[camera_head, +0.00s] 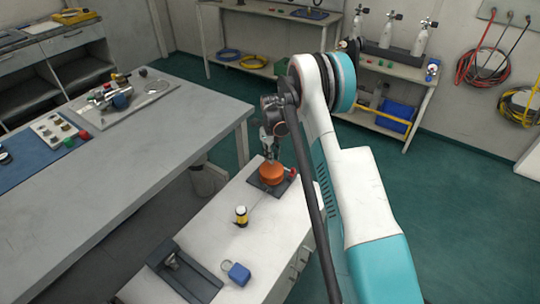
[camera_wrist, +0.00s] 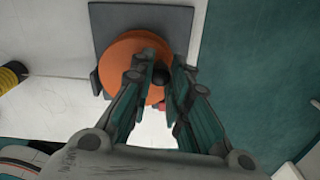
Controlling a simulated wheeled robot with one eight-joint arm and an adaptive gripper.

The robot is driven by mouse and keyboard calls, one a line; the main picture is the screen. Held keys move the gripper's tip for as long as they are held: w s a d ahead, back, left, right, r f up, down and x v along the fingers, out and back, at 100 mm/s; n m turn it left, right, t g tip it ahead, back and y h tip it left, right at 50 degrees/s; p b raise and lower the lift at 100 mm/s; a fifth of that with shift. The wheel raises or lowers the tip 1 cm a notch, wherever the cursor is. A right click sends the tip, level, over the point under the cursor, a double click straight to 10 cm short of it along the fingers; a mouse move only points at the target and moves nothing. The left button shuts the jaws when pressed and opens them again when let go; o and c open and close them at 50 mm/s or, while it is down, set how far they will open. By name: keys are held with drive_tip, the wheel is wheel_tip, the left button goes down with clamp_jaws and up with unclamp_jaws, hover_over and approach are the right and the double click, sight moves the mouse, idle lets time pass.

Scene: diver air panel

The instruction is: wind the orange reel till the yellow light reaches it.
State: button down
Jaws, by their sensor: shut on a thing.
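The orange reel (camera_head: 270,173) sits on a dark plate (camera_head: 262,186) at the far end of the white cabinet top. In the wrist view the reel (camera_wrist: 120,60) lies under my gripper (camera_wrist: 162,78), with a dark round knob (camera_wrist: 161,74) on it. My gripper (camera_head: 270,154) points down over the reel, its two fingers shut on the knob. A small black and yellow cylinder (camera_head: 241,216), perhaps the yellow light, stands on the cabinet top nearer the front; it also shows at the left of the wrist view (camera_wrist: 12,75). Whether it is lit cannot be told.
A small red part (camera_head: 292,173) is beside the reel. A blue tagged item (camera_head: 237,273) and a dark tray (camera_head: 186,272) lie at the cabinet's near end. A long grey table (camera_head: 120,170) stands to the left, with green floor to the right.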

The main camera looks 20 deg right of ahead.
drive_tip(key=shift+d+m, duration=0.15)
drive_tip(key=shift+m, duration=0.35)
drive_tip(key=c, duration=1.5)
unclamp_jaws()
wheel_tip(320, 180, up, 12)
